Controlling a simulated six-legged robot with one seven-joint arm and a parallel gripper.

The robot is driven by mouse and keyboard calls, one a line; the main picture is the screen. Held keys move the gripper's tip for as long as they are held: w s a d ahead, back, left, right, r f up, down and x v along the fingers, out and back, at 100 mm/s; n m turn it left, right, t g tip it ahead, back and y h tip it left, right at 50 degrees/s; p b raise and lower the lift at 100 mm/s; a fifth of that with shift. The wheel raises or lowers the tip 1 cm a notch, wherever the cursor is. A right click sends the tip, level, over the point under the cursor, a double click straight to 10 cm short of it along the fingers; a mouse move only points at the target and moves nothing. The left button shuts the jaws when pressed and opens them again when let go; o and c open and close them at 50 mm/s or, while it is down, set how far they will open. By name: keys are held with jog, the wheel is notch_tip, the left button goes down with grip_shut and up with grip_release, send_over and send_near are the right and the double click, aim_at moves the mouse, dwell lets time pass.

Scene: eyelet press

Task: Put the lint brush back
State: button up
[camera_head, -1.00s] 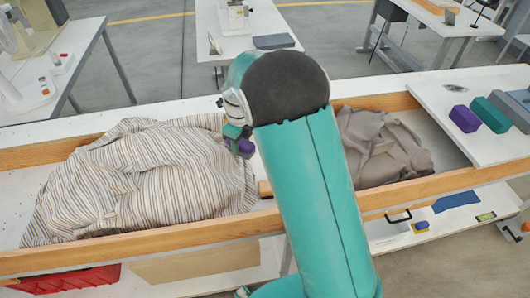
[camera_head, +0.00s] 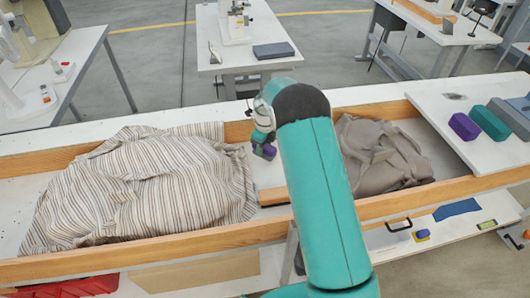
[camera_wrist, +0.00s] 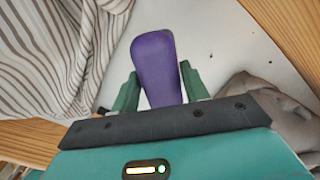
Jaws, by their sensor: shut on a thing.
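My gripper (camera_wrist: 158,88) is shut on a purple, rounded, elongated piece, which I take for the lint brush (camera_wrist: 155,62). The green fingers grip it from both sides in the wrist view. In the head view my gripper (camera_head: 262,136) is left of my teal arm link, with the purple lint brush (camera_head: 269,152) low in it. It is over the wooden-edged trough, between the striped cloth (camera_head: 130,190) and the grey-brown cloth (camera_head: 378,155). My arm hides part of the trough behind it.
On the white board (camera_head: 435,105) at right lie a purple block (camera_head: 463,126), a teal block (camera_head: 489,122) and a dark grey block. The wooden front rail (camera_head: 150,247) runs across the picture. A red bin (camera_head: 70,289) and a shelf lie below. The trough floor beneath my gripper is bare white.

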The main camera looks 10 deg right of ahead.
aim_at(265, 152)
jog(key=shift+w+d+f, duration=0.1)
jog(key=shift+d+f, duration=0.1)
jog(key=shift+f, duration=1.5)
jog(key=shift+f, duration=0.15)
jog(key=o, duration=1)
jog(key=shift+c, duration=0.2)
